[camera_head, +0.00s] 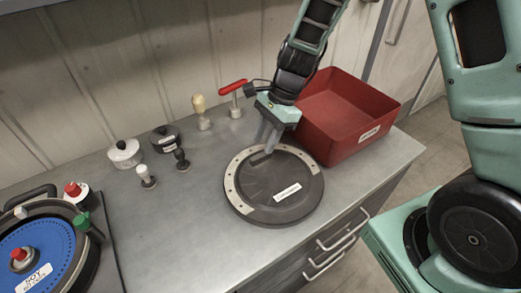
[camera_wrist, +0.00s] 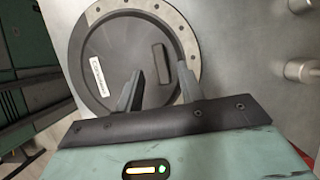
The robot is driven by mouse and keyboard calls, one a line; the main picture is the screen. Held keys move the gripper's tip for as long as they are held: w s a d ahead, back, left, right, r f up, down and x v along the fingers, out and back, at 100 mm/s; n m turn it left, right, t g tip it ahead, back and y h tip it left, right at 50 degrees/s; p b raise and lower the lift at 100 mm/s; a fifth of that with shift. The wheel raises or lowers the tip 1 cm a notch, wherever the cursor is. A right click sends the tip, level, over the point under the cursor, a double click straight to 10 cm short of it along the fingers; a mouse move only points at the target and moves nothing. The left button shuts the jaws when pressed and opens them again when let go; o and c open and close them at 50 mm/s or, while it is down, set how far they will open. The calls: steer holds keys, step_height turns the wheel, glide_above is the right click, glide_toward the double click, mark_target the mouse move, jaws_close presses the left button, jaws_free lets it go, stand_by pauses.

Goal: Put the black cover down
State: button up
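The black cover (camera_head: 280,182) is a round dark disc with a pale, holed metal arc along part of its rim and a white label. It lies flat on the grey counter near its front edge. In the wrist view the cover (camera_wrist: 115,50) shows a raised bar-shaped handle (camera_wrist: 160,62). My gripper (camera_head: 268,143) points down over the far part of the cover. In the wrist view my gripper (camera_wrist: 158,72) has its two fingers apart, with the handle seen between and beyond the tips. Whether the fingertips touch the cover cannot be told.
A red bin (camera_head: 345,115) stands right behind the cover. A red T-handle (camera_head: 234,92), a cream-topped knob (camera_head: 201,113) and several small white and black knobbed pieces stand behind left. A blue-disc seed meter (camera_head: 45,262) is at the left. The counter (camera_head: 165,225) between is clear.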

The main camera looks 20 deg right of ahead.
steer(key=s+v, duration=0.1)
steer(key=v, duration=0.6)
steer(key=s+a+r+n+h, duration=0.1)
steer(key=s+a+n, duration=0.2)
steer(key=s+n, duration=0.4)
steer(key=s+a+r+n+h, duration=0.1)
steer(key=s+a+r+n, duration=0.1)
steer(key=s+n, duration=0.5)
steer(key=s+a+r+n+t+h, duration=0.1)
steer(key=s+a+n, duration=0.3)
steer(key=s+n, duration=0.4)
steer(key=shift+r+n+h+b, duration=0.35)
steer(key=shift+r+n, duration=0.25)
steer(key=shift+n, duration=0.2)
